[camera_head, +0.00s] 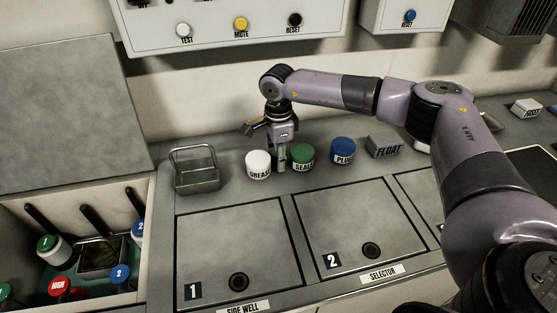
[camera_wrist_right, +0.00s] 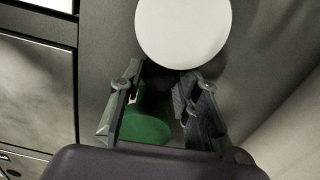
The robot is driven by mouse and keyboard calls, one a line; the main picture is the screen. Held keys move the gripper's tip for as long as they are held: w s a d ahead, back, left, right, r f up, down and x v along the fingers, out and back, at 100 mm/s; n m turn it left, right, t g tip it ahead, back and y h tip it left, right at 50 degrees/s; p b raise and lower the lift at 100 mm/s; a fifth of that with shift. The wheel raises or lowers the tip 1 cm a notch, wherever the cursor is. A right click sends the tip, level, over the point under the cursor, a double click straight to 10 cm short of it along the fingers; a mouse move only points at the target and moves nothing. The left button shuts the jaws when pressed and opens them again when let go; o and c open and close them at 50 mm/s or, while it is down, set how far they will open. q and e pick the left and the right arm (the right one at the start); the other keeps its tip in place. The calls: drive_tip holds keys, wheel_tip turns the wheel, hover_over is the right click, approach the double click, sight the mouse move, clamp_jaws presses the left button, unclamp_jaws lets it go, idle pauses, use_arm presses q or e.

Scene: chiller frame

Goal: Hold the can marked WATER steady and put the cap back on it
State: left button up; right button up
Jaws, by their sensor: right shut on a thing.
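No can with the word WATER shows in either view, and I cannot tell which cap belongs to one. My right gripper (camera_head: 281,157) reaches down onto the shelf between the white-topped GREASE can (camera_head: 258,164) and the green-topped SEAL can (camera_head: 303,156). In the right wrist view its fingers (camera_wrist_right: 158,85) are on both sides of a green thing (camera_wrist_right: 146,125), which looks like the SEAL can. They are shut on it. The white round top (camera_wrist_right: 183,32) sits just beyond the fingertips. The can's lower part is hidden. My left gripper is not in view.
The blue-topped PLUG can (camera_head: 343,151) and a grey FLOAT block (camera_head: 384,146) stand to the right. A grey handled holder (camera_head: 196,171) stands left. Lids 1 (camera_head: 232,250) and 2 (camera_head: 360,225) lie in front. An open well (camera_head: 149,240) at lower left holds several capped containers.

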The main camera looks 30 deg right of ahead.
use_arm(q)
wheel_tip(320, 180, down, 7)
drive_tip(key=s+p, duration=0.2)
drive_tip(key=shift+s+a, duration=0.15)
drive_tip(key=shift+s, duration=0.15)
use_arm(e)
wheel_tip(320, 180, up, 19)
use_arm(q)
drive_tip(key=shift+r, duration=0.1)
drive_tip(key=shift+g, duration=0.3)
use_arm(e)
drive_tip(key=s+a+f+n, duration=0.4)
drive_tip(key=s+n, duration=0.2)
drive_tip(key=n, duration=0.4)
drive_tip(key=s+a+f+n, duration=0.5)
drive_tip(key=s+n, duration=0.1)
drive_tip(key=n, duration=0.4)
drive_tip(key=shift+s, duration=0.3)
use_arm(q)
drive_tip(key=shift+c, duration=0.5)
use_arm(e)
drive_tip(key=shift+a+f, duration=0.1)
